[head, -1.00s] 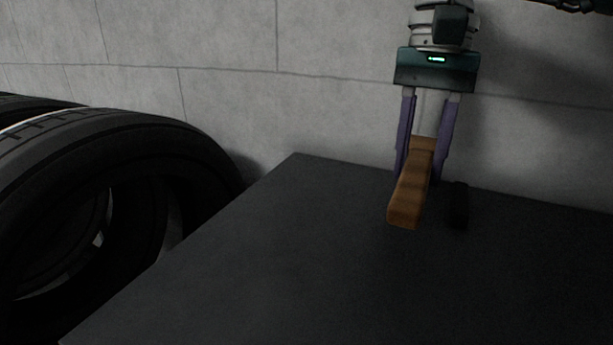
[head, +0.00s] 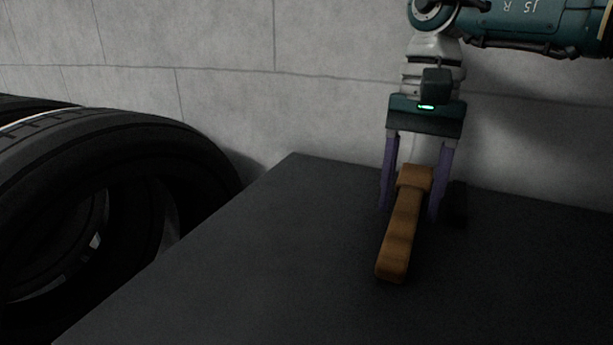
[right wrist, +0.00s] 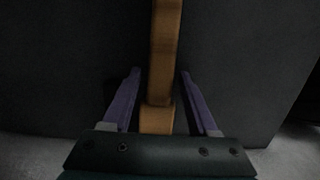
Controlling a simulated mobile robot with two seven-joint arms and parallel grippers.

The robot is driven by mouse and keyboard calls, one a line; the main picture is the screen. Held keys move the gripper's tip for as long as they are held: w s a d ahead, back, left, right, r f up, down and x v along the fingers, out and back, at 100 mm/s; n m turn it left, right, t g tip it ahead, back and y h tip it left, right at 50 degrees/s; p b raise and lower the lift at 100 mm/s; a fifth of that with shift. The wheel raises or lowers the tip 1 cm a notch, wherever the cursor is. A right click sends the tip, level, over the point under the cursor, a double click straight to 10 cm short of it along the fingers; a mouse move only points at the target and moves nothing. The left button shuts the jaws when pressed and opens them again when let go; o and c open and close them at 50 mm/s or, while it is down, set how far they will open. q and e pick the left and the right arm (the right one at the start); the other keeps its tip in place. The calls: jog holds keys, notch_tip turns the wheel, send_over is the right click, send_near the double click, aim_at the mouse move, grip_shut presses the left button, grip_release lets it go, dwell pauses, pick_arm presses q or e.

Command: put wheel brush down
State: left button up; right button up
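The wheel brush (head: 401,235) is a brown, wood-coloured piece with a long handle and a wider block at its far end. It appears to lie on the dark tabletop (head: 270,270), the handle pointing towards me; its underside is hidden. My right gripper (head: 409,215) is above the table with its two purple fingers on either side of the brush. In the right wrist view the brush (right wrist: 165,45) runs between the fingers (right wrist: 160,72), with gaps showing beside it, so the gripper is open. My left gripper is not in view.
A small dark object or patch (head: 457,204) is on the table just right of the right finger. Large black tyres (head: 150,140) stand left of the table. A grey wall (head: 220,50) is close behind. The table's left and front areas are clear.

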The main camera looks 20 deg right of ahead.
aim_at(411, 188)
jog(key=shift+o, duration=0.4)
jog(key=shift+r, duration=0.2)
notch_tip(411, 188, up, 12)
jog(key=w+d, duration=0.1)
jog(key=shift+f, duration=0.1)
